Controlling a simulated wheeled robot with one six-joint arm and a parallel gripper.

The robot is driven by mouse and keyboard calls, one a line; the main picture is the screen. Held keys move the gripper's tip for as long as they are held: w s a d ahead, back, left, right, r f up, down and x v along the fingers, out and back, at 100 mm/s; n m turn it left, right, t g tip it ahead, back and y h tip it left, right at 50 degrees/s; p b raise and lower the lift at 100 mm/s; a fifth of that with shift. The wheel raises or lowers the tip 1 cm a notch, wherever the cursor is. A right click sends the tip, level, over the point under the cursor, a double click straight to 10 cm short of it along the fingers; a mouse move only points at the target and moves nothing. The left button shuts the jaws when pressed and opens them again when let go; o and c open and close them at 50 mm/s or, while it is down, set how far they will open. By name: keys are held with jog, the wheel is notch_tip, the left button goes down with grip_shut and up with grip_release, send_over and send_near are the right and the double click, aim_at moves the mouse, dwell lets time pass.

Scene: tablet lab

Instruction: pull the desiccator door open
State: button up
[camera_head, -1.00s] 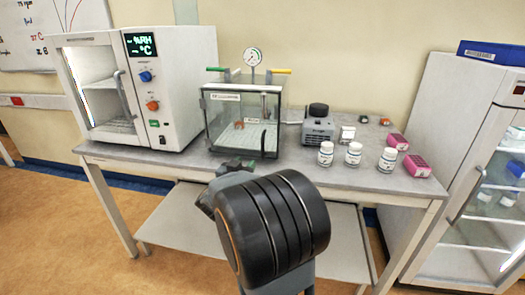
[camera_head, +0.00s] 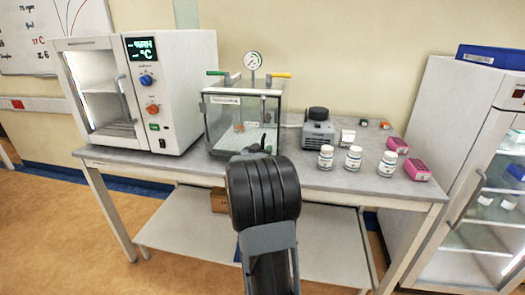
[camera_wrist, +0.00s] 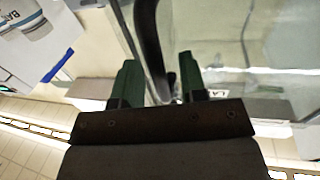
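The desiccator (camera_head: 222,125) is a clear glass box with a gauge on top, standing in the middle of the bench. Its front door looks closed. My gripper (camera_head: 260,149) is at the lower right of the door, mostly hidden behind my own arm in the head view. In the wrist view, the green fingers of my gripper (camera_wrist: 158,85) are apart. The dark curved door handle (camera_wrist: 149,40) runs down between them, with visible gaps on both sides. The lower end of the handle is partly hidden by the gripper.
A white oven-like chamber (camera_head: 177,90) stands left of the desiccator. A small grey device (camera_head: 318,133), several white bottles (camera_head: 354,158) and pink boxes (camera_head: 417,171) are to the right on the bench (camera_head: 315,178). A glass-fronted cabinet (camera_head: 455,120) stands at far right.

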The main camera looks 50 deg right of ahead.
jog(key=shift+c, duration=0.2)
grip_shut()
dwell(0.3)
